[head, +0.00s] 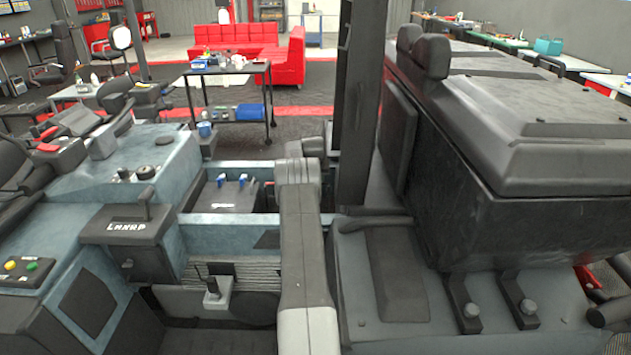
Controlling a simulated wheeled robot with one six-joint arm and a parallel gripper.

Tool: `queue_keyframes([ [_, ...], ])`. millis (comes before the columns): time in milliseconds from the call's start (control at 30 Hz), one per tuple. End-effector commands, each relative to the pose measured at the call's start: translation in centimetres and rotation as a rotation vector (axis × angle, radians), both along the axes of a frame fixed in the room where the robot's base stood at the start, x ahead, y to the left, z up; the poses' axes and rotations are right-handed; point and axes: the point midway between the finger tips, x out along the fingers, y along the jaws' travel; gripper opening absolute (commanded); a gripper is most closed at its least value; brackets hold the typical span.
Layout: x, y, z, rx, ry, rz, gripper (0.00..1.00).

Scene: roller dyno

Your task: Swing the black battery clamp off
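A dark battery-like block (226,196) with two small blue pieces (232,180) on top sits in a recess left of centre. I cannot single out the black battery clamp on or around it; any part to the right may be hidden behind my arm. My grey arm (305,235) rises from the bottom edge just right of the recess. My gripper and its fingertips do not show; they are hidden behind the arm or out of frame.
A blue-grey console (150,165) with a lever marked LNNRP (143,212) stands to the left. A large dark box-like body (500,190) fills the right. A dark upright post (358,100) stands behind my arm. A cart (228,85) and red sofa (262,50) stand beyond.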

Motion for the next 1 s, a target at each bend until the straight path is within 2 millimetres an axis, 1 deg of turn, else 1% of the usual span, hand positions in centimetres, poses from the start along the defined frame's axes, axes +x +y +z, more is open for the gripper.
queue_keyframes([
  [100, 0.0, 0.0, 0.1, 0.0, 0.0, 0.0, 0.47],
  [133, 0.0, 0.0, 0.1, 0.0, 0.0, 0.0, 0.45],
  [200, 0.0, 0.0, 0.1, 0.0, 0.0, 0.0, 0.32],
  [267, 0.0, 0.0, 0.1, 0.0, 0.0, 0.0, 0.2],
  [300, 0.0, 0.0, 0.1, 0.0, 0.0, 0.0, 0.12],
  [367, 0.0, 0.0, 0.0, 0.0, 0.001, 0.0, 0.0],
  [600, 0.0, -0.1, 0.1, 0.0, 0.0, 0.0, 0.0],
  [800, 0.0, -0.6, 0.8, 0.0, 0.0, -0.001, 0.0],
  [1000, 0.0, -1.4, 1.5, -0.001, 0.0, -0.002, 0.04],
])
